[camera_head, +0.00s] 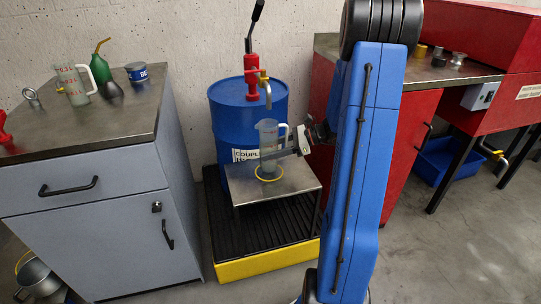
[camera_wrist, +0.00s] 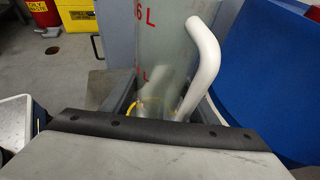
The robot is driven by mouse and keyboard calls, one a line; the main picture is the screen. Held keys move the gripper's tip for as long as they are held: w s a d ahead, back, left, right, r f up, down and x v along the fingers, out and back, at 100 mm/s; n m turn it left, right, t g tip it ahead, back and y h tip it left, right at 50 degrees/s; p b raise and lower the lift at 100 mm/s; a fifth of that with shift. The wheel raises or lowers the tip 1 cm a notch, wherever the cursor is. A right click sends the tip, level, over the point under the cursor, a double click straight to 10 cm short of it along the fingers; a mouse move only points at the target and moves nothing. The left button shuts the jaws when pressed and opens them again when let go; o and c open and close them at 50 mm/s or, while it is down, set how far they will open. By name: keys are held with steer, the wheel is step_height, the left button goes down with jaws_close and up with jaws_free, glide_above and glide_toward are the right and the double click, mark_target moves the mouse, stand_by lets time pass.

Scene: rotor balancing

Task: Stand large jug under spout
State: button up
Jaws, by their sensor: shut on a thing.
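A clear large jug (camera_head: 268,141) with a white handle stands upright over the yellow ring (camera_head: 281,177) on the small metal stand (camera_head: 301,186). In the wrist view the jug (camera_wrist: 163,50) shows red litre marks. Its base is at or just above the ring; I cannot tell if it touches. My gripper (camera_head: 284,151) reaches in from the right and is shut on the jug; in the wrist view its jaws (camera_wrist: 163,108) flank the jug's lower part. The spout (camera_head: 265,90) of the red pump (camera_head: 252,72) hangs above the jug.
The blue drum (camera_head: 227,122) stands right behind the metal stand, on a black grate with a yellow edge (camera_head: 258,264). A smaller-looking marked jug (camera_head: 74,86), a green oil can (camera_head: 100,69) and a tin (camera_head: 136,73) stand on the left cabinet. A red bench (camera_head: 400,135) is at right.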

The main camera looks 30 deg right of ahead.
steer(key=shift+f, duration=1)
steer(key=shift+f, duration=0.1)
steer(key=o, duration=1.1)
steer(key=v, duration=1.2)
